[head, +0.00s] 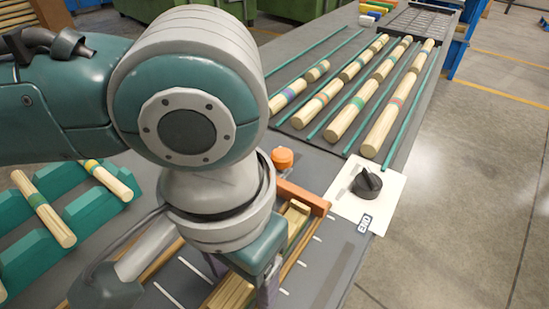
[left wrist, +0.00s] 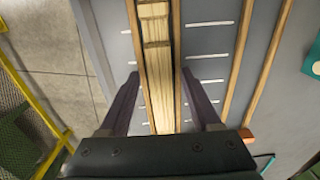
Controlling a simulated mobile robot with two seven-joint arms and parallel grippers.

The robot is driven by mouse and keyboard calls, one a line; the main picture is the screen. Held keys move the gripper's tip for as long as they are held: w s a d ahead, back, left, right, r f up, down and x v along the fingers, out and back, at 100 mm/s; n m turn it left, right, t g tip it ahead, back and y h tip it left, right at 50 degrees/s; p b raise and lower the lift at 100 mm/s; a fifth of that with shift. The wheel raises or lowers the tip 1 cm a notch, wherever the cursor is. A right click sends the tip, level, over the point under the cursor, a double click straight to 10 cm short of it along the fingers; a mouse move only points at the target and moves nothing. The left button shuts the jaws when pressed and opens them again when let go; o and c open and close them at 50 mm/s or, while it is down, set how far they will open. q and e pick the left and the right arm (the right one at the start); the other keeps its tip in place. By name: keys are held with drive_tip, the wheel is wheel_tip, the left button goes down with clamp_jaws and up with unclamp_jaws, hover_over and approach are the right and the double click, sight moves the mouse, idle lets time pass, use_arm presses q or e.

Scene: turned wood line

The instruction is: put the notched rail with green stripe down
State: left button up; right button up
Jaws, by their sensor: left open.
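My left gripper (head: 243,281) is open, with its two dark fingers on either side of a pale wooden rail in the left wrist view (left wrist: 160,85). The rail (left wrist: 154,60) has cross notches and lies lengthwise between two wooden guide strips (left wrist: 176,50). In the head view the rail (head: 230,294) is mostly hidden behind my left arm and gripper. No green stripe shows on its visible parts. I cannot tell whether the fingers touch it. My right gripper is not in view.
An orange end stop (head: 303,196), an orange button (head: 282,158) and a black knob (head: 368,183) on a white plate are close by. Striped turned rods (head: 350,115) lie beyond, between thin green strips. Teal cradles (head: 28,262) with rods are at left.

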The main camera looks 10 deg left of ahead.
use_arm(q)
wheel_tip(320, 180, up, 12)
drive_tip(key=p, duration=0.3)
drive_tip(key=n+t+h, duration=0.1)
drive_tip(key=t+h, duration=0.2)
drive_tip(key=t, duration=0.1)
approach(243, 283)
drive_tip(key=s+a+f+n+y, duration=0.1)
drive_tip(key=s+a, duration=0.3)
drive_tip(key=a, duration=0.4)
drive_tip(key=shift+s+f+y, duration=0.35)
drive_tip(key=shift+f+y, duration=0.25)
drive_tip(key=shift+y, duration=0.3)
drive_tip(key=shift+a, duration=0.1)
wheel_tip(243, 283, up, 48)
drive_tip(key=p, duration=4.8)
